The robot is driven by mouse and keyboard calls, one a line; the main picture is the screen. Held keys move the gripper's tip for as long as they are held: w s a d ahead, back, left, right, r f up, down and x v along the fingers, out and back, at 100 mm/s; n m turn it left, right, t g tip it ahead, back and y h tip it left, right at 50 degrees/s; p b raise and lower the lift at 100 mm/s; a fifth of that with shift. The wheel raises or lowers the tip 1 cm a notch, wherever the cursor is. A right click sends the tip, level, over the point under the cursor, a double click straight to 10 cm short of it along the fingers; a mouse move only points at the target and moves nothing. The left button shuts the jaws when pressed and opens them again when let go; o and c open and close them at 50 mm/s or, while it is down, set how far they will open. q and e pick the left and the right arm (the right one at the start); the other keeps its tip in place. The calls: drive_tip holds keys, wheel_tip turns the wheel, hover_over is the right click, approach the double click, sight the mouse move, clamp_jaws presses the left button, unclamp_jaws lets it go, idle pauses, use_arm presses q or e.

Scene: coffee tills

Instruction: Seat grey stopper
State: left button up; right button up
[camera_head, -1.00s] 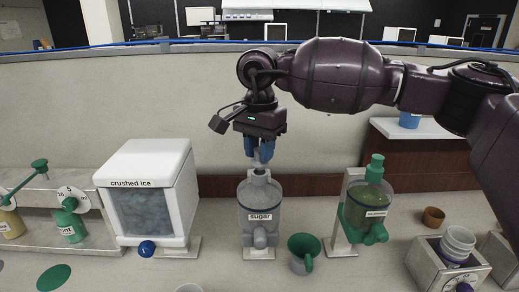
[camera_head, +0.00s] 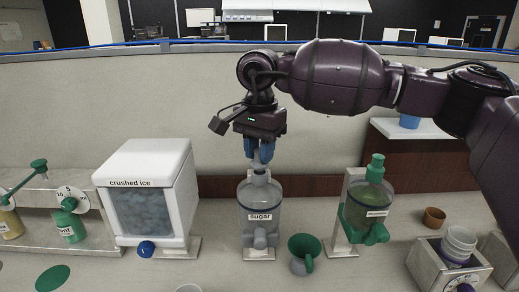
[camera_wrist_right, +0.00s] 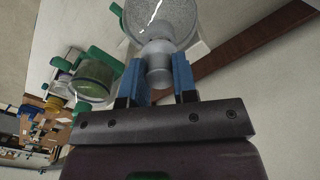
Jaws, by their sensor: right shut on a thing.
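The sugar dispenser (camera_head: 259,217), a clear grey bottle with a short neck and a "sugar" label, stands upright at the middle of the counter. My right gripper (camera_head: 260,158) is above it, blue fingers pointing down, shut on the small grey stopper (camera_head: 259,168). The stopper is at the mouth of the neck; I cannot tell how far it is in. In the right wrist view the stopper (camera_wrist_right: 159,70) sits between the blue fingers, in front of the sugar dispenser (camera_wrist_right: 163,22). My left gripper is not in view.
A white crushed ice box (camera_head: 150,195) stands left of the dispenser. A green-topped dispenser (camera_head: 368,205) stands to the right. A green and grey cup (camera_head: 304,255) is in front, near the sugar dispenser's right side. A brown cup (camera_head: 434,217) is further right.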

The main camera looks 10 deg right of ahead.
drive_tip(key=shift+f+b, duration=0.6)
drive_tip(key=shift+f, duration=0.35)
drive_tip(key=o, duration=1)
wheel_tip(320, 180, up, 11)
drive_tip(key=shift+f+b, duration=0.1)
drive_tip(key=shift+b, duration=0.3)
